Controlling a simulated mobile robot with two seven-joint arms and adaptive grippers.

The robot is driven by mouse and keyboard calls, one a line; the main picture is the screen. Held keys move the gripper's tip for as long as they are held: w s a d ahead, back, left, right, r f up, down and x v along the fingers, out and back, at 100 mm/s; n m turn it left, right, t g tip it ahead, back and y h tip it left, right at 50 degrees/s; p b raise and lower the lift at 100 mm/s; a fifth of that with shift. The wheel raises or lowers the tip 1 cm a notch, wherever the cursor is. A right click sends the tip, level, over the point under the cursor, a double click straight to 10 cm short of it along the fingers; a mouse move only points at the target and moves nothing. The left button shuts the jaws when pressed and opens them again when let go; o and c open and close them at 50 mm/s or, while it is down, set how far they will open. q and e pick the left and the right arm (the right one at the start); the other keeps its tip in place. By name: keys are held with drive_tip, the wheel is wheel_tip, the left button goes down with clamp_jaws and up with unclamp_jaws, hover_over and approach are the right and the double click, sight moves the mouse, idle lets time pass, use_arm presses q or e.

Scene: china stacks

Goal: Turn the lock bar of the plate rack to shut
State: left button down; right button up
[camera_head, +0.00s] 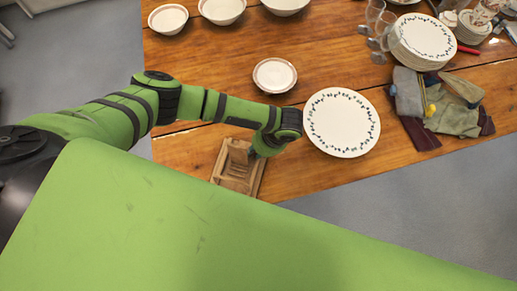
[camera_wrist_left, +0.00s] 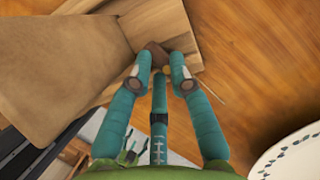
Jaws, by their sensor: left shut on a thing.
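The wooden plate rack (camera_head: 236,170) stands at the table's near edge in the head view, partly hidden by my left arm. Its light wood fills the upper left of the left wrist view (camera_wrist_left: 160,22). A small dark brown piece, which looks like the lock bar (camera_wrist_left: 157,51), lies at my fingertips there. My left gripper (camera_head: 266,148) is at the rack's right side. In the wrist view its teal fingers (camera_wrist_left: 160,72) are closed in around the dark piece. The bar's exact angle is unclear. My right gripper is not in view.
A patterned plate (camera_head: 342,122) lies just right of my gripper. A small bowl (camera_head: 274,75) stands behind it, and more bowls (camera_head: 222,9) are at the back. A plate stack (camera_head: 422,39) and crumpled cloths (camera_head: 445,105) are to the right. Bare table lies left of the small bowl.

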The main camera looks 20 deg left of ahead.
use_arm(q)
drive_tip(key=shift+s+r+m+p, duration=0.1)
drive_tip(key=shift+r+m+p, duration=0.05)
drive_tip(key=shift+m+p, duration=0.4)
drive_tip(key=shift+m+t, duration=0.3)
drive_tip(key=shift+m, duration=0.55)
drive_tip(key=shift+a+m+t+p, duration=0.1)
drive_tip(key=shift+m+t+p, duration=0.4)
drive_tip(key=shift+m+p, duration=0.35)
drive_tip(key=c, duration=1.2)
unclamp_jaws()
drive_tip(key=shift+o, duration=0.2)
